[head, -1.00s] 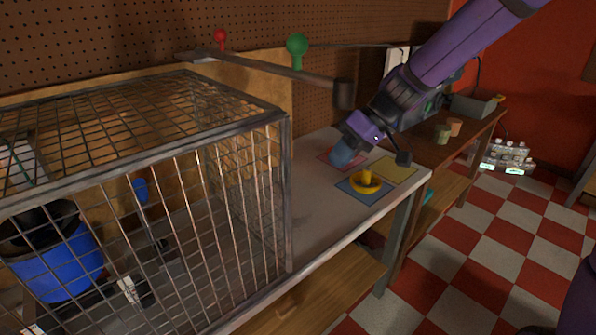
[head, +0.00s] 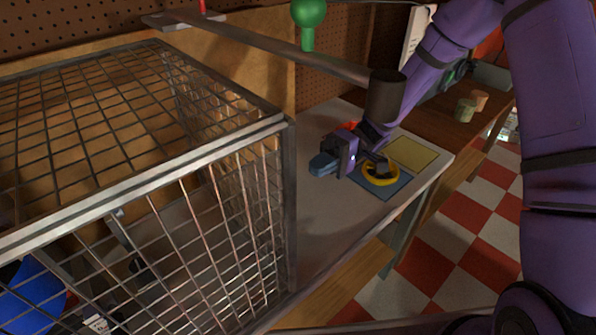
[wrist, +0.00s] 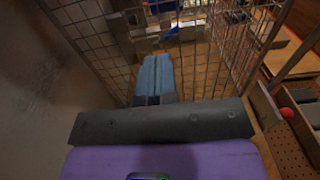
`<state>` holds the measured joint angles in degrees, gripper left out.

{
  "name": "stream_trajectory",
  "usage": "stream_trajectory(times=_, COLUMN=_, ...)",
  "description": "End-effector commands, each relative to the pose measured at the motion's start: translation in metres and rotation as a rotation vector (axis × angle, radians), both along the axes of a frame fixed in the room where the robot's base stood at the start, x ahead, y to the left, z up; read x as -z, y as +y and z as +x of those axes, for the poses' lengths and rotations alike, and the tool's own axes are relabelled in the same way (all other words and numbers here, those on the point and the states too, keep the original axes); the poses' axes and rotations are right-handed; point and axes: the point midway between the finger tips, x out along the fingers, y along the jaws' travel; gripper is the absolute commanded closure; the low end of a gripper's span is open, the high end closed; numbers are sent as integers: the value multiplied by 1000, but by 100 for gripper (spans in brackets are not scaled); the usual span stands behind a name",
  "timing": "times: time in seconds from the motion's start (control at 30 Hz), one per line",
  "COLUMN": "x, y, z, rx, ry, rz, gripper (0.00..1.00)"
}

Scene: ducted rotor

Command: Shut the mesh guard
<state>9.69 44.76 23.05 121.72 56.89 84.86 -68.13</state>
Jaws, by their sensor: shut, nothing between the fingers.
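The mesh guard (head: 150,185) is a grey wire cage with a metal frame. It fills the left of the head view, standing on the bench around blue equipment (head: 32,300). My gripper (head: 322,165) is to the right of the cage's near right upright, above the bench and apart from the mesh in the head view. In the wrist view its blue fingers (wrist: 153,78) are together, with nothing between them, and point toward wire mesh (wrist: 195,50). I cannot tell from these frames how far the guard stands open.
A yellow ring-shaped piece (head: 381,172) sits on a blue square (head: 392,188) beside a yellow square (head: 411,153). A pegboard (head: 70,25) stands behind. The bench's front right is clear.

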Motion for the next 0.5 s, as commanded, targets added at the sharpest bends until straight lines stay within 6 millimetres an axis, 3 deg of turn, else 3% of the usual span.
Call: stream_trajectory(times=0.5, x=0, y=73, z=-56, rx=-3, ry=-2, rz=-2, gripper=100)
